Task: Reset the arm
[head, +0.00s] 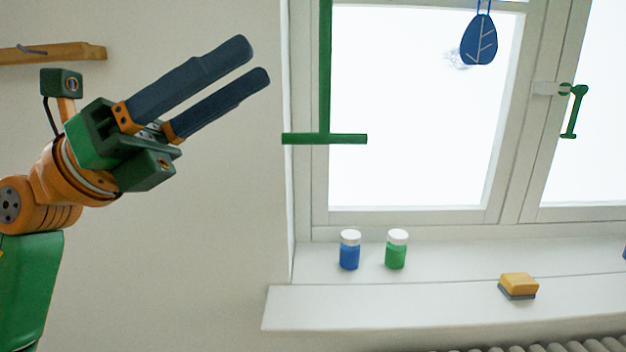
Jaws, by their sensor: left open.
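My left gripper (258,58) is raised at the left of the head view, in front of the bare wall. Its two long dark fingers point up and to the right. They are apart, with nothing between them. The green and orange left arm comes in from the lower left edge. My right gripper is not in the head view.
A white window sill (390,308) bears a blue jar (349,254), a green jar (396,254) and a yellow sponge (518,285). A green T-shaped bar (325,138) and a blue leaf ornament (479,40) hang before the window. A wooden rail (60,53) is at upper left.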

